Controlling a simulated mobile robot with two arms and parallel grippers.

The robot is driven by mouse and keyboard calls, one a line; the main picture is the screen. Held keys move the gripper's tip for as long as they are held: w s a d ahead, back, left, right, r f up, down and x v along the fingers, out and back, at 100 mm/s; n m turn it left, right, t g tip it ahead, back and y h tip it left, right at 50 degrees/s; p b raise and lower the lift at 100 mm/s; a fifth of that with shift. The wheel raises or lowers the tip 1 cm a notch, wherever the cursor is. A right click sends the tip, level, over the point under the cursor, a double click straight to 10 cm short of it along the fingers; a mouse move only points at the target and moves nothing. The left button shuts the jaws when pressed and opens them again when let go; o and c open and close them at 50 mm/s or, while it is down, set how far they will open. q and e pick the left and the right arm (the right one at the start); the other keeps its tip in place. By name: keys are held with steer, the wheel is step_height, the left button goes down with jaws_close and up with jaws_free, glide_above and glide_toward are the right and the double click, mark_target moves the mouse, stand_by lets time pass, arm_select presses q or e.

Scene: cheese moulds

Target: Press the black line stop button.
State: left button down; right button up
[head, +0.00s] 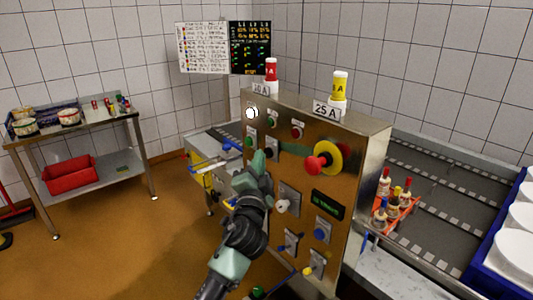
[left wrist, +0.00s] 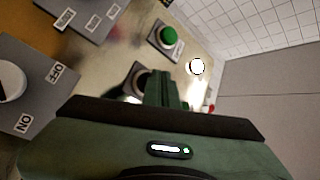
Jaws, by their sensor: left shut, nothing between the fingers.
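The steel control panel (head: 338,190) stands in the middle of the head view. A dark button (head: 268,153), which looks like the black one, sits on its upper left face, below a green button (head: 271,122). My left gripper (head: 258,161) is shut and empty, its green fingertips close in front of the panel beside the dark button. In the left wrist view the shut fingers (left wrist: 160,88) partly cover a dark round button (left wrist: 138,80) on a plate. I cannot tell whether they touch it. The green button (left wrist: 168,36) shows clear of them. My right gripper is not in view.
The panel also carries a red mushroom button on a yellow ring (head: 318,163), a red button (head: 297,131), a lit white lamp (head: 251,112) and several knobs. A conveyor (head: 440,190) with an orange crate of bottles runs at right. A side table (head: 80,130) stands at left.

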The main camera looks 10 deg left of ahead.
arm_select(q)
steer(key=shift+s+a, duration=0.3)
steer(key=shift+s, duration=0.15)
steer(key=s+a+p, duration=0.1)
steer(key=s, duration=0.1)
steer(key=s+a+p, duration=0.1)
steer(key=s+a, duration=0.1)
stand_by(0.4)
stand_by(0.4)
